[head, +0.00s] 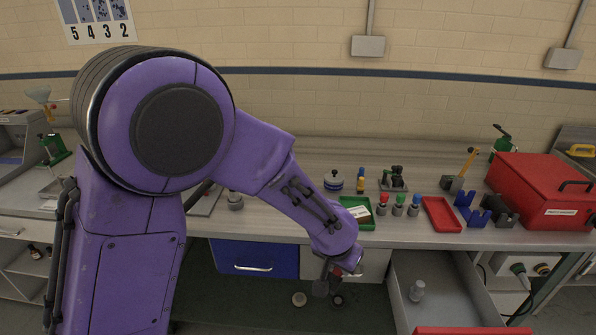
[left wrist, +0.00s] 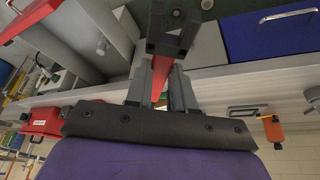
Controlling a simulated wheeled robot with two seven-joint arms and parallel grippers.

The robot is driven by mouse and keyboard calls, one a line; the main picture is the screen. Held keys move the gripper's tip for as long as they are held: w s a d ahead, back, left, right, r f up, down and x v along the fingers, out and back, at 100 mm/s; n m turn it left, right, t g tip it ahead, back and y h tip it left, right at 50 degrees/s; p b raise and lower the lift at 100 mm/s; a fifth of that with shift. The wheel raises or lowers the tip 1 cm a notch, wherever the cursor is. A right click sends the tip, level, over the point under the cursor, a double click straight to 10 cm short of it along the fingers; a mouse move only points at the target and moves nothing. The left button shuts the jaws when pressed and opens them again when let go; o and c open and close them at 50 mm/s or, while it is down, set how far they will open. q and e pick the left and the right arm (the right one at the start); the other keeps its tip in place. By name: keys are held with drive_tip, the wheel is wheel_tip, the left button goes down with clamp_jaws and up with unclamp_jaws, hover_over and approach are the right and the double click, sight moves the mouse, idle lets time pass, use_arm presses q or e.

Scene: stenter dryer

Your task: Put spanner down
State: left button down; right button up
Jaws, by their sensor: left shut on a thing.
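My left gripper (head: 335,277) hangs in front of the bench's front edge, below the bench top, between the blue drawer and the open drawer. In the left wrist view its jaws (left wrist: 160,92) are shut on a narrow red bar, which I take as the spanner (left wrist: 160,75). A dark block (left wrist: 172,28) shows at the bar's far end; I cannot tell whether it is part of the spanner. In the head view the arm hides most of the held thing. My right gripper is not in view.
The bench top (head: 310,232) holds a green tray (head: 358,226), a red tray (head: 441,214), blue blocks (head: 470,211) and a red box (head: 540,188). The blue drawer (head: 255,258) is shut. An open drawer (head: 440,300) holds a small grey cylinder (head: 417,290) and otherwise looks mostly empty.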

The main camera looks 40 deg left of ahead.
use_arm(q)
drive_tip(key=w+a+r+n+y+b, duration=0.2)
drive_tip(key=w+a+r+n+b, duration=0.3)
drive_tip(key=w+a, duration=0.6)
drive_tip(key=shift+n+g, duration=0.3)
drive_tip(key=shift+n, duration=0.3)
drive_tip(key=w+a+f+p, duration=0.2)
drive_tip(key=a, duration=0.1)
drive_tip(key=w+a+f+p, duration=0.1)
drive_tip(key=w+a+f, duration=0.1)
drive_tip(key=a+f, duration=0.1)
drive_tip(key=w+a+f+p, duration=0.2)
drive_tip(key=w+a+f, duration=0.1)
drive_tip(key=a, duration=0.1)
drive_tip(key=shift+w+f+p, duration=0.1)
drive_tip(key=shift+f+p, duration=0.05)
drive_tip(key=shift+p, duration=0.15)
drive_tip(key=shift+w+a+f, duration=0.15)
drive_tip(key=shift+f, duration=0.15)
drive_tip(key=f, duration=0.1)
drive_tip(key=f+p, duration=0.2)
drive_tip(key=shift+w+a+f, duration=0.1)
drive_tip(key=shift+a+f, duration=0.1)
drive_tip(key=shift+a, duration=0.05)
drive_tip(key=shift+f, duration=0.35)
drive_tip(key=c, duration=1)
unclamp_jaws()
